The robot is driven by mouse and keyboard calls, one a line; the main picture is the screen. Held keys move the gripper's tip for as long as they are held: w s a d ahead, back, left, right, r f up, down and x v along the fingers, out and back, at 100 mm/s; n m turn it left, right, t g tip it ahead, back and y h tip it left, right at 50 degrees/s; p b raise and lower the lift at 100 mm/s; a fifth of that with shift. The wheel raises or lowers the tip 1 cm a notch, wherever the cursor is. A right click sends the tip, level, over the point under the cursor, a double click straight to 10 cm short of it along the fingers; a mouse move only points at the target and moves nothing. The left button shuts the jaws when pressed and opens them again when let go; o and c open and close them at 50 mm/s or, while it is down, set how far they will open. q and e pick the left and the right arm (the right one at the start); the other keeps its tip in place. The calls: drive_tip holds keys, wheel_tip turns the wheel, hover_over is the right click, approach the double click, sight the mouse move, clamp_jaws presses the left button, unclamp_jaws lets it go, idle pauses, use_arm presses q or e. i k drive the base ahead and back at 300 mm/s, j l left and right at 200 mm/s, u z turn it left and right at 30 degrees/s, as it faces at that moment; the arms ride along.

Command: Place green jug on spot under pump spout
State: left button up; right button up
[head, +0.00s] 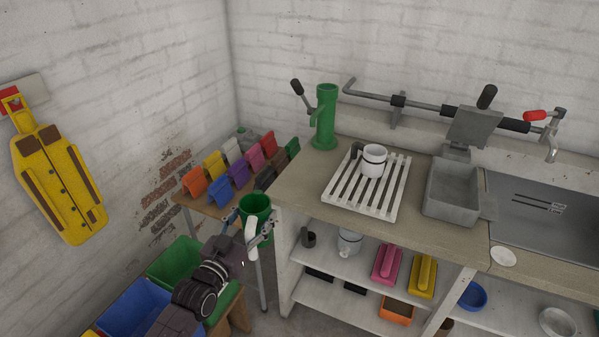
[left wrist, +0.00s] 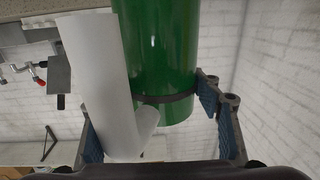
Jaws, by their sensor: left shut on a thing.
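The green jug (head: 256,205) has a white handle (head: 251,240). My left gripper (head: 254,226) is shut on it and holds it in the air, left of the counter's front-left corner. In the left wrist view the green jug (left wrist: 165,50) and its white handle (left wrist: 95,80) lie between the blue-padded fingers of my left gripper (left wrist: 155,112). A green pump (head: 325,120) with a black-knobbed lever (head: 297,88) stands at the counter's back-left corner. A marked spot under its spout cannot be made out. My right gripper is not in view.
A white slatted rack (head: 345,190) with a white mug (head: 374,160) lies on the counter (head: 293,190). A grey basin (head: 452,195) and a sink (head: 540,220) are to the right. Colourful holders (head: 238,172) stand behind the jug. Bins (head: 175,262) are below left.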

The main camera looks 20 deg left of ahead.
sight(312, 160)
drive_tip(key=i+z, duration=0.1)
drive_tip(key=i, duration=1.55)
